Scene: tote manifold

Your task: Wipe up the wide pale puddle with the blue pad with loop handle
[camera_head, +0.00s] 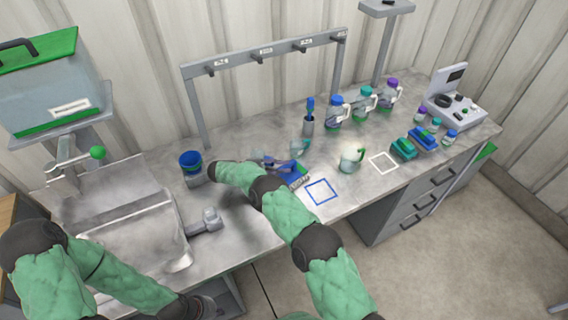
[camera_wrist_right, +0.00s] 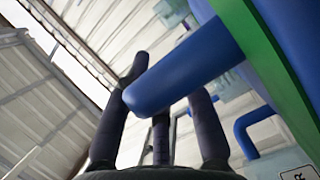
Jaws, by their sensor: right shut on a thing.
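My right gripper (camera_head: 272,164) is over the middle of the bench, shut on the blue pad with loop handle (camera_head: 291,173). In the right wrist view the blue loop handle (camera_wrist_right: 185,66) lies between the dark fingers (camera_wrist_right: 150,105). A green layer of the held thing (camera_wrist_right: 268,75) shows behind the handle. The arm hides part of the pad, and I cannot tell whether it touches the bench. I cannot make out the pale puddle's edges on the grey bench top. My left gripper (camera_head: 205,306) is low at the front, partly cut off, its fingers unclear.
A blue square outline (camera_head: 321,191), glass beaker (camera_head: 351,158) and white outline (camera_head: 383,162) are to the right. Green (camera_head: 403,149) and blue (camera_head: 424,138) blocks and several bottles stand farther right.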

